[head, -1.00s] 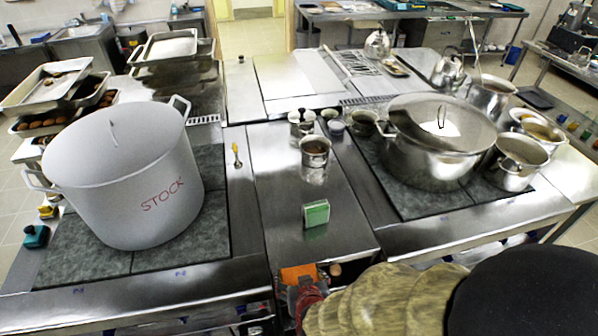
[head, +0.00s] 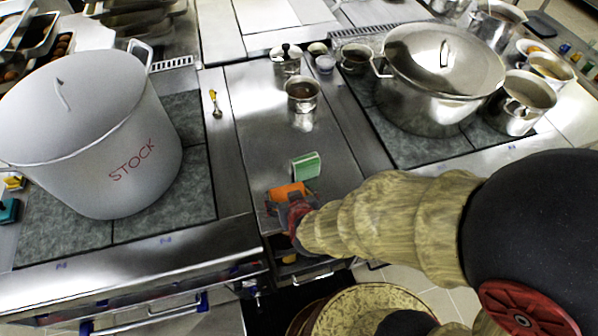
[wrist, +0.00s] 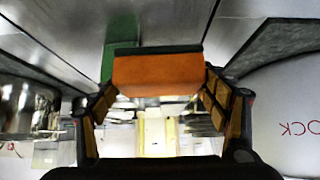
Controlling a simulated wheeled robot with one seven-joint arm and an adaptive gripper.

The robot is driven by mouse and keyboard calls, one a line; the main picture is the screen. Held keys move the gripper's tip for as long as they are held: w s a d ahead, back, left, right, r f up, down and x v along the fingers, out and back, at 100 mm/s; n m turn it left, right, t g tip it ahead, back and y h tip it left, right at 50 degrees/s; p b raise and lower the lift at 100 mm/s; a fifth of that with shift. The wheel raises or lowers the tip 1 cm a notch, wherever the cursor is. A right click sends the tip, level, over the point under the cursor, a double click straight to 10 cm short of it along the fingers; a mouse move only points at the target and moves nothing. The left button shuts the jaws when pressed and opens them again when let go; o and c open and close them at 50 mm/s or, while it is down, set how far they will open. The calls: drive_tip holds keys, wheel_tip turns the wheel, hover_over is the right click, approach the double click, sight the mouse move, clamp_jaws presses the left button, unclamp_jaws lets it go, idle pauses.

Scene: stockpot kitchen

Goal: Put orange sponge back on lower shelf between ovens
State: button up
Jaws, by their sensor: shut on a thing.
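The orange sponge (head: 287,192) is in my gripper (head: 291,203), by the front end of the steel counter between the two cooking blocks. In the wrist view my gripper (wrist: 160,88) has its two padded fingers at either side of the sponge (wrist: 158,76), which has a dark layer along its upper edge. A green sponge (head: 306,166) stands on the counter just beyond it, and shows partly behind it in the wrist view (wrist: 121,36).
A large pot marked STOCK (head: 95,140) stands at left, a wide lidded pot (head: 435,85) at right. A small steel pot (head: 302,97) and a yellow-handled spoon (head: 214,103) are on the counter. An oven handle (head: 150,312) juts out at lower left.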

drive_tip(key=w+f, duration=0.1)
drive_tip(key=w+d+b, duration=0.1)
drive_tip(key=w, duration=0.1)
drive_tip(key=w+d+f+b, duration=0.1)
drive_tip(key=w, duration=0.1)
drive_tip(key=shift+f, duration=0.35)
drive_tip(key=w+f, duration=0.1)
drive_tip(key=w+d+f+b, duration=0.1)
drive_tip(key=f, duration=0.1)
drive_tip(key=w+f+b, duration=0.1)
drive_tip(key=w+f, duration=0.1)
drive_tip(key=shift+d, duration=0.25)
drive_tip(key=shift+w+d+f+b, duration=0.1)
drive_tip(key=shift+w+f+b, duration=0.15)
drive_tip(key=shift+f+b, duration=0.1)
drive_tip(key=shift+w+f+b, duration=0.1)
drive_tip(key=shift+f+b, duration=0.45)
drive_tip(key=shift+f, duration=0.95)
drive_tip(key=shift+f, duration=0.15)
drive_tip(key=o, duration=1)
